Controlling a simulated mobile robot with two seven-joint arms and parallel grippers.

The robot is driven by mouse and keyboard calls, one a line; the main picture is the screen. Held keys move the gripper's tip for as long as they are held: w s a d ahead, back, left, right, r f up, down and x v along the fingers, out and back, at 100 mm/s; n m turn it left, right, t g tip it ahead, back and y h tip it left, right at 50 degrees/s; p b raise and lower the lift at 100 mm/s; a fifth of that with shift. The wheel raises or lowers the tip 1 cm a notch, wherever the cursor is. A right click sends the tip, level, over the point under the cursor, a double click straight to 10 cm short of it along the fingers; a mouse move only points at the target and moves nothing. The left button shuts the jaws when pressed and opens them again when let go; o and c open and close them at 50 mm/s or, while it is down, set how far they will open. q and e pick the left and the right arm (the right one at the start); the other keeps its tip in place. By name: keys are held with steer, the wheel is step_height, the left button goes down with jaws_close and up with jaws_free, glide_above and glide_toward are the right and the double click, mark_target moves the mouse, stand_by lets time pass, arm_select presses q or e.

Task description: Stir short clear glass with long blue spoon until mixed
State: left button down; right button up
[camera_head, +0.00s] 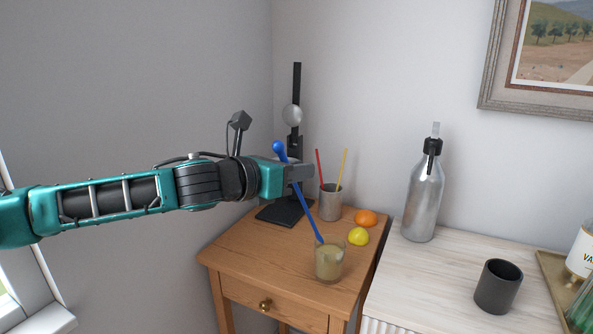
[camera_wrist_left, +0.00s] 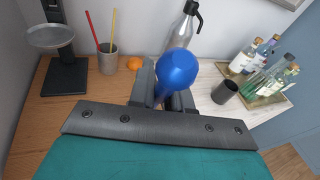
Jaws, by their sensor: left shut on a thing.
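The short clear glass (camera_head: 329,264) stands upright on the wooden side table and holds a cloudy tan liquid. The long blue spoon (camera_head: 306,214) slants down from my left gripper, its lower end inside the glass. My left gripper (camera_head: 304,174) is shut on the spoon's upper shaft, above and slightly left of the glass. In the left wrist view the spoon's rounded blue end (camera_wrist_left: 177,70) shows large between the fingers of the left gripper (camera_wrist_left: 165,92), and the glass is hidden. My right gripper is in neither view.
A grey cup (camera_head: 330,203) with red and yellow sticks, an orange (camera_head: 366,218), a lemon (camera_head: 358,237) and a black stand (camera_head: 283,211) share the wooden table (camera_head: 240,250). On the pale cabinet (camera_head: 425,285) stand a silver bottle (camera_head: 423,200), a dark cup (camera_head: 498,287) and a bottle tray (camera_head: 551,275).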

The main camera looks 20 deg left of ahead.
arm_select(q)
steer(key=shift+r, duration=2.5)
